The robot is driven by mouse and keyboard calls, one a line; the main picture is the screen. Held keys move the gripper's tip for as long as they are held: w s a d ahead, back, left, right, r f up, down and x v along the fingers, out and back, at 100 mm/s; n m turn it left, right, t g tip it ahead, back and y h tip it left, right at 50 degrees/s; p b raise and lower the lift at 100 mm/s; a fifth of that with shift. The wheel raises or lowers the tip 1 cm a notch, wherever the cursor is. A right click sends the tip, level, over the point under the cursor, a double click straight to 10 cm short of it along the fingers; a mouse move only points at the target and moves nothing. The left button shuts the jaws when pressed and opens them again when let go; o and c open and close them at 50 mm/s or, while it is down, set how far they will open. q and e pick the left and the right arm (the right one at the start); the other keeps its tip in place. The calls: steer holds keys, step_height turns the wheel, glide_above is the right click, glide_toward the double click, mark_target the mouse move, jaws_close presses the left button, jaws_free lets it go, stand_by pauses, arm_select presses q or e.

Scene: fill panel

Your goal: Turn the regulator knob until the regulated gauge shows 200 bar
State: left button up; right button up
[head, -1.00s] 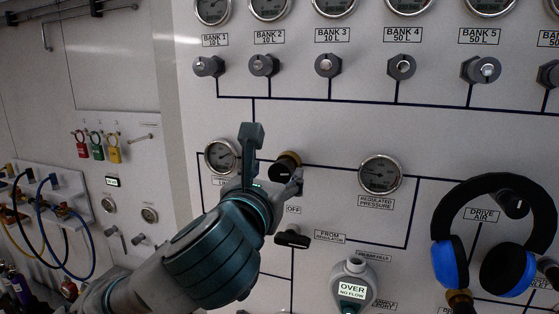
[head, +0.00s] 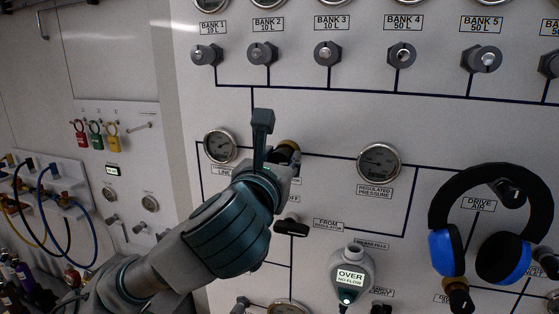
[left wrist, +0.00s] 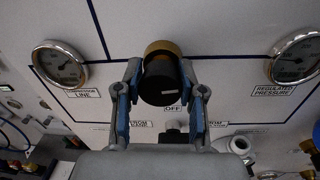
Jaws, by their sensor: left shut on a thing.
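The regulator knob is a black cylinder with a brass collar (head: 288,147) on the white panel. In the left wrist view the knob (left wrist: 160,82) sits between the two fingers of my left gripper (left wrist: 160,78). In the head view my left gripper (head: 278,152) covers much of the knob and is shut on it. The regulated pressure gauge (head: 379,161) is right of the knob; it also shows in the left wrist view (left wrist: 295,60). Its needle is too small to read surely. My right gripper is not in view.
The line gauge (head: 220,146) is left of the knob, and a black OFF handle (head: 291,227) is below it. Bank valves (head: 328,53) run above. A blue-black headset (head: 493,225) hangs at right. An OVER NO FLOW device (head: 350,275) is at lower middle.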

arm_select(q)
steer(key=shift+f+m+b, duration=0.3)
steer(key=shift+m+b, duration=0.65)
steer(key=shift+m, duration=0.65)
steer(key=shift+d+r+m, duration=0.1)
steer(key=shift+m, duration=0.3)
steer(key=o, duration=1.2)
steer(key=shift+c, duration=0.2)
steer(key=shift+s+r, duration=0.1)
steer(key=shift+s, duration=0.05)
steer(key=v, duration=1.1)
steer(key=shift+s+f, duration=0.25)
steer(key=shift+s, duration=0.05)
